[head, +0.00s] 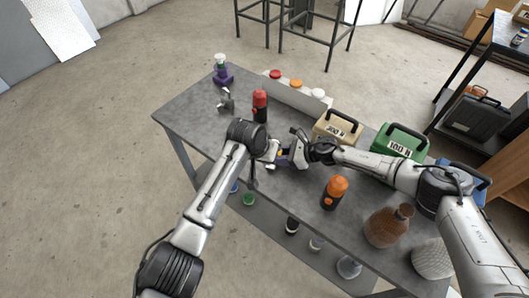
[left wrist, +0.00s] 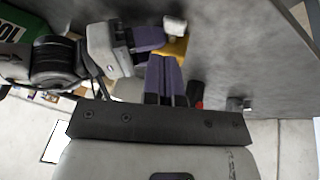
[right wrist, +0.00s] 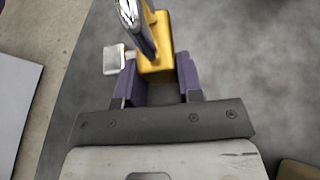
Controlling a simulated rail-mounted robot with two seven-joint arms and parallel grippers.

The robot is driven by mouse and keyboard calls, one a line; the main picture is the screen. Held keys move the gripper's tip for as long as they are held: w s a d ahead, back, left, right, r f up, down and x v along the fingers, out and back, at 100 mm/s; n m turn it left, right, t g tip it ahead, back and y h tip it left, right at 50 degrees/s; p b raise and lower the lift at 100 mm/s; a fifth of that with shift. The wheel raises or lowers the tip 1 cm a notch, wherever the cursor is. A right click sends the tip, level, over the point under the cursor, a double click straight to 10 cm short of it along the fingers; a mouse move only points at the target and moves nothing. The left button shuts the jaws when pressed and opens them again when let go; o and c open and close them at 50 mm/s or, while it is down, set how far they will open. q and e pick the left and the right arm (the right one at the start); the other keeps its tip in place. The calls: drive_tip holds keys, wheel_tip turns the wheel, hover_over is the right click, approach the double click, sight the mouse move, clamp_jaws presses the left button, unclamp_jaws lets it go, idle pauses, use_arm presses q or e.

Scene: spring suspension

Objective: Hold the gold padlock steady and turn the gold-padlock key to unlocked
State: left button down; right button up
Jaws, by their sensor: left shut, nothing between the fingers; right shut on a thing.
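The gold padlock (right wrist: 155,52) sits between the two purple fingers of my right gripper (right wrist: 157,82), which is shut on it. Its silver shackle (right wrist: 134,22) stands out beyond the body. A pale square piece (right wrist: 113,60), which looks like the key's head, sticks out at the padlock's left side. In the left wrist view the padlock (left wrist: 177,47) shows just beyond my left gripper (left wrist: 165,60), whose purple fingers are shut and empty. The pale piece (left wrist: 175,25) lies beyond the fingertips there. I cannot tell whether the fingertips touch the padlock.
The grey table holds a red-topped bottle (head: 260,105), an orange-topped bottle (head: 335,192), a beige case (head: 337,128), a green case (head: 401,142) and a brown vase (head: 388,225). Red, orange and white buttons stand along the back edge.

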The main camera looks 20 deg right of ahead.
use_arm(q)
drive_tip(key=shift+v, duration=1.75)
use_arm(e)
drive_tip(key=shift+d, duration=0.1)
use_arm(q)
drive_tip(key=shift+d, duration=0.15)
use_arm(e)
drive_tip(key=o, duration=0.8)
